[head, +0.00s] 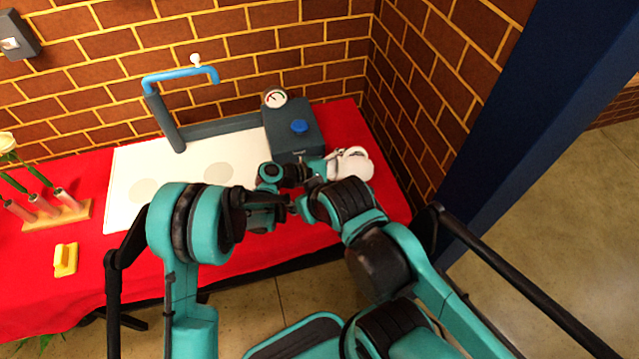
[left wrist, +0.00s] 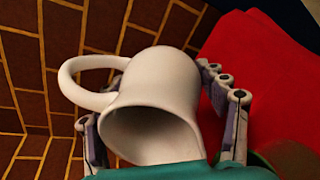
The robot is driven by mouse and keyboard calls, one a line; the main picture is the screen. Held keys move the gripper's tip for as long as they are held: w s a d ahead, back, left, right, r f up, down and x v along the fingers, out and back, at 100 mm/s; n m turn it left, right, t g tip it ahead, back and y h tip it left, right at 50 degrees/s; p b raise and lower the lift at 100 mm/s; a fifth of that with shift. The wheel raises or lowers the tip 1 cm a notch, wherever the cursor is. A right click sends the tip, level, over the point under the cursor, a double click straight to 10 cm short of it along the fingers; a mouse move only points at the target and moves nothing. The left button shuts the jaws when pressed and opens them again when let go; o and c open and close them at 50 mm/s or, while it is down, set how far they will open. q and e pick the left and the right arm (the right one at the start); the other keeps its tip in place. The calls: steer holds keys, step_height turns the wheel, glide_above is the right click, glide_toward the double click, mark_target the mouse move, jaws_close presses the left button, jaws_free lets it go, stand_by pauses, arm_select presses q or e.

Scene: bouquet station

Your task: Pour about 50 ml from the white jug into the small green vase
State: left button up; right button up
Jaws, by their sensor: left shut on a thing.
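The white jug (head: 354,164) is at the right end of the red-covered table, beside the dark grey box. My left gripper (head: 328,166) is shut on it. In the left wrist view the jug (left wrist: 160,100) sits between the two fingers (left wrist: 165,125), its wide mouth facing the camera and its handle at upper left. I cannot tell whether it is raised off the cloth. My right arm crosses in front of the left one; its gripper is not clear among the overlapping dark links.
A white board (head: 125,170) lies on the red cloth (head: 40,275). Behind it stands a blue-topped pipe (head: 180,76); the grey box (head: 292,130) carries a dial. At left are a wooden rack (head: 58,216) with tubes and a yellow block (head: 66,259). Brick walls close the back and right.

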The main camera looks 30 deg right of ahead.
arm_select(q)
steer(key=shift+o, duration=0.2)
steer(key=shift+h+b, duration=0.3)
steer(key=shift+b, duration=0.05)
stand_by(0.5)
steer(key=shift+a, duration=0.1)
